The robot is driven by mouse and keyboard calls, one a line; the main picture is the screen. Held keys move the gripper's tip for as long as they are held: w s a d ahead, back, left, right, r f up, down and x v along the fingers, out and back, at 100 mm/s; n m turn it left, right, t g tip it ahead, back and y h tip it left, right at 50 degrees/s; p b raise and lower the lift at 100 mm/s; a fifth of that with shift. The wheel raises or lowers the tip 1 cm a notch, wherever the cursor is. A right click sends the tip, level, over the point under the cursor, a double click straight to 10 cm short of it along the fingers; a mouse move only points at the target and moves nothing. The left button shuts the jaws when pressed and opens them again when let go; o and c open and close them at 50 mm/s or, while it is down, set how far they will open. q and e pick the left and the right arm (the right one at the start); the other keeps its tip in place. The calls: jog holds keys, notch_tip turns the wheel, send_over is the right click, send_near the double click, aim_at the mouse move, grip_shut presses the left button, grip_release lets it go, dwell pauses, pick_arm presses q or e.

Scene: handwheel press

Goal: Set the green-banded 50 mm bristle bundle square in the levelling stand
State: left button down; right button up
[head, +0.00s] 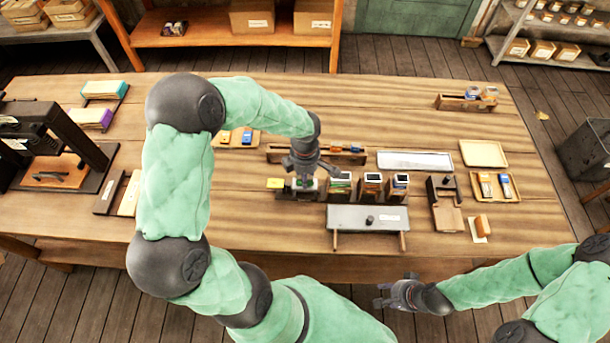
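My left gripper (306,174) points down over a low dark stand (299,194), which I take to be the levelling stand. A small greenish patch shows under its fingers, perhaps the green-banded bundle. The fingertips are too small and covered to tell whether they are shut on it. A yellow-green piece (275,184) sits at the stand's left end. Right of the stand is a dark wooden holder with a green mark (341,184). My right gripper (381,296) is empty in front of the table's front edge, its fingers apart.
Two more wooden holders, one orange-marked (371,184) and one blue-marked (397,185), stand in the row. A grey plate (350,220) lies in front of them. A long wooden rack (283,154) is behind. A black press (45,140) is at left. The table's back right is mostly clear.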

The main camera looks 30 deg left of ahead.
pick_arm(q)
jog(key=shift+b, duration=0.35)
dwell(0.3)
jog(key=c, duration=0.9)
grip_release()
jog(key=shift+o, duration=0.2)
notch_tip(320, 180, up, 12)
